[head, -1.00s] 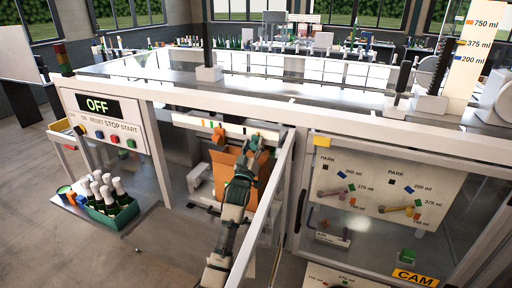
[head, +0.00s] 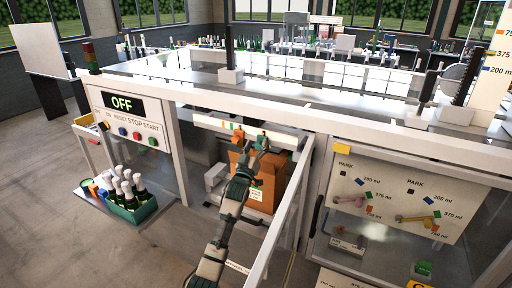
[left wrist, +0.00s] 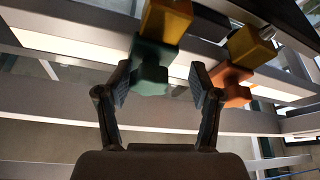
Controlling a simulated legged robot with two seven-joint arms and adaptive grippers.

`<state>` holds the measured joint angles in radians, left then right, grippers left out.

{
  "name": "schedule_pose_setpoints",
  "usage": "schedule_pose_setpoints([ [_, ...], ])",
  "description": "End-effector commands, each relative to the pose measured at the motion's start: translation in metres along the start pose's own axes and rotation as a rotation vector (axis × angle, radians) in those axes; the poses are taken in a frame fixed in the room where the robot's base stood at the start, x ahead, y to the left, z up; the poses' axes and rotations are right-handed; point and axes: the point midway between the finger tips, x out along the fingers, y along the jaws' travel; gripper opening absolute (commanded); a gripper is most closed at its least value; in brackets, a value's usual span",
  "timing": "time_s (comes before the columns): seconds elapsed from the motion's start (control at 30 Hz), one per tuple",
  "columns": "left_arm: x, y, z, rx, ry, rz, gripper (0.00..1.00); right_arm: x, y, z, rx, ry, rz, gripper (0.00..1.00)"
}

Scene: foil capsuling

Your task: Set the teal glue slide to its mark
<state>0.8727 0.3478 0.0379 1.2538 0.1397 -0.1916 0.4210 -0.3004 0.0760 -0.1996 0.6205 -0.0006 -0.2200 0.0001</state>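The teal glue slide (left wrist: 150,68) is a small teal block with a yellow block (left wrist: 165,18) at its upper end in the left wrist view. It lies between the tips of my left gripper (left wrist: 160,72), whose two fingers stand apart with visible gaps on both sides. An orange slide (left wrist: 232,85) with its own yellow block sits to the right, outside the fingers. In the head view my left gripper (head: 251,146) is at the white marked rail (head: 210,124), in front of an orange box (head: 272,178). The teal slide's mark cannot be made out. My right gripper is not in view.
A white-framed open door (head: 283,215) stands close to the right of my left arm. A control panel (head: 128,122) reading OFF is at left, above a green crate (head: 133,213) of bottles. A settings board (head: 395,203) with pink and yellow levers is at right.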

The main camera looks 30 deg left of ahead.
Motion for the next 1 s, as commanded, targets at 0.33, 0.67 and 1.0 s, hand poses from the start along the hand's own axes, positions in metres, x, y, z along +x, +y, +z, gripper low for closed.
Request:
schedule_pose_setpoints([
  [0.33,-0.002,0.001,0.002,0.000,-0.004,0.000,0.61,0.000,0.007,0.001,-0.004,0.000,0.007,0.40],
  [0.67,-0.054,0.001,0.004,-0.001,-0.006,0.001,0.61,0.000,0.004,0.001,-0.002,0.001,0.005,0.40],
  [1.0,-0.113,0.004,0.006,0.001,-0.009,0.001,0.61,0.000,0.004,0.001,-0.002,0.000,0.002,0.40],
])
